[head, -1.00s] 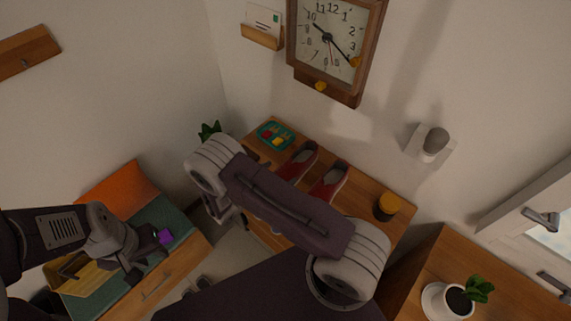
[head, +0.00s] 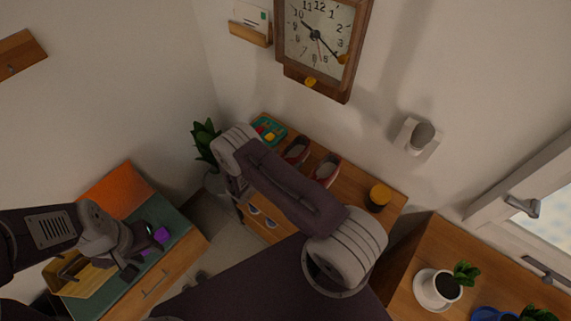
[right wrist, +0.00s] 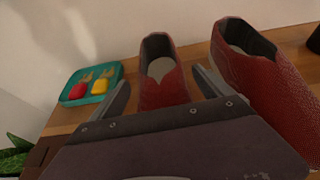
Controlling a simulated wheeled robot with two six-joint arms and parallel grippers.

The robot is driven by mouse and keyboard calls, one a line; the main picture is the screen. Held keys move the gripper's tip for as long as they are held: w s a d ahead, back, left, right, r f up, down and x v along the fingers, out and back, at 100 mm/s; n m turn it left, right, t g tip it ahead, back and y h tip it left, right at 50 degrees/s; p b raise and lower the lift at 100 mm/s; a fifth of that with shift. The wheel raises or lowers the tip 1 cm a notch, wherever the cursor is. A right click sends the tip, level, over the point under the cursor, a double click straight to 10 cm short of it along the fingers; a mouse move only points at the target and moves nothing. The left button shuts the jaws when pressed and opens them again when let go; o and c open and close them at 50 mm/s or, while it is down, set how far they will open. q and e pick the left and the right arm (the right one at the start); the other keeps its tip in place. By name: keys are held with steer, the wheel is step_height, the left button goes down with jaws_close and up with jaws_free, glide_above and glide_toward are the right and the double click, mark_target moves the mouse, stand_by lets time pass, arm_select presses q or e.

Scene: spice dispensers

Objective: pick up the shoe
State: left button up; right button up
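Two red shoes stand side by side on a wooden cabinet top, the left shoe (head: 297,151) and the right shoe (head: 327,170). In the right wrist view, the left shoe (right wrist: 163,88) shows between the spread fingers of my right gripper (right wrist: 163,92). The right shoe (right wrist: 262,85) is just outside the right finger. The right gripper is open, and I cannot tell whether a finger touches a shoe. In the head view my right arm hides that gripper. My left gripper (head: 128,262) is over the green-topped cabinet at lower left; its opening is unclear.
A teal tray (right wrist: 97,97) with small red and yellow things lies left of the shoes. A yellow-lidded jar (head: 379,197) stands right of them. A potted plant (head: 206,140) is by the cabinet's left end. A clock (head: 320,40) hangs above.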

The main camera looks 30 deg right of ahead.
mark_target(287, 158)
steer(key=shift+s, duration=0.1)
steer(key=c, duration=1.6)
steer(key=shift+r, duration=0.1)
steer(key=shift+c, duration=0.2)
steer(key=shift+r, duration=0.55)
step_height(287, 158, up, 3)
steer(key=shift+s+d+r+b, duration=0.1)
steer(key=shift+d+r+b, duration=0.05)
steer(key=shift+b, duration=0.2)
steer(key=s+d+r+b, duration=0.1)
steer(key=s+d+r, duration=0.5)
steer(key=s, duration=0.3)
steer(key=shift+s+d+r, duration=0.15)
steer(key=shift+s+r, duration=0.05)
steer(key=shift+r, duration=0.05)
